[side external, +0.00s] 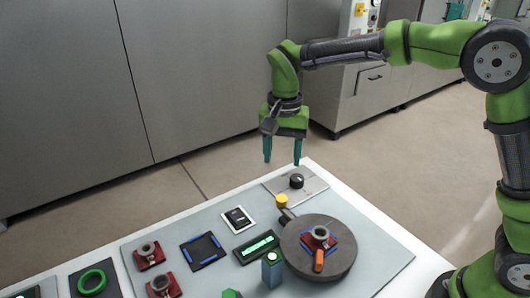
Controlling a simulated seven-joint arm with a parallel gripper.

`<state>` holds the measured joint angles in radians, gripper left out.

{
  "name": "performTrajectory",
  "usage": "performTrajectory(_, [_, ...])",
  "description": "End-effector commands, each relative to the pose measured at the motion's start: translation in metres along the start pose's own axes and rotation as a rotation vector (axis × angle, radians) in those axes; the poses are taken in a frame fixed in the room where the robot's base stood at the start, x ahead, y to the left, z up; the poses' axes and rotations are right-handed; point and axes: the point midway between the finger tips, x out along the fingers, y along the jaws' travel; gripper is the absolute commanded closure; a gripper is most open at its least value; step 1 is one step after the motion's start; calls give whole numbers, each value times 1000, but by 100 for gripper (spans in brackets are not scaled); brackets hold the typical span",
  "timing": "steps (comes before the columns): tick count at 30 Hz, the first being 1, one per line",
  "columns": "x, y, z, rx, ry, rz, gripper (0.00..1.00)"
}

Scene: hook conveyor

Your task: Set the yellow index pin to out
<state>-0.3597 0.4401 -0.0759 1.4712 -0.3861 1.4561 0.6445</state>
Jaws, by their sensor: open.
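The yellow index pin (282,201) shows as a small yellow knob at the back-left edge of the round dark turntable (296,268). A dark grey block (287,215) sits just in front of it, between pin and disc. I cannot tell from this view how far the pin is in or out. My gripper (282,161) points down with its two teal fingers apart and empty. In the picture it is above the pin, and it touches nothing.
A black knob (297,181) on a metal plate stands behind the pin. On the turntable is a red-and-blue fixture with a grey ring part (320,234) and an orange handle (319,261). A teal post (272,270) and a green-lit display (257,246) stand left of the turntable.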

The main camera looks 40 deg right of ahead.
Motion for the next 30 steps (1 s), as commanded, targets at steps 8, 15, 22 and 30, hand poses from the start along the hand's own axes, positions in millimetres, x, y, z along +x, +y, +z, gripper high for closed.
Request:
performTrajectory(8, [-39, 0, 0, 0, 2, -1, 44])
performTrajectory(15, [-44, 0, 0, 1, 0, 0, 44])
performTrajectory(22, [-44, -1, -1, -20, 5, -4, 44])
performTrajectory(30, [-33, 32, 11, -283, 19, -96, 44])
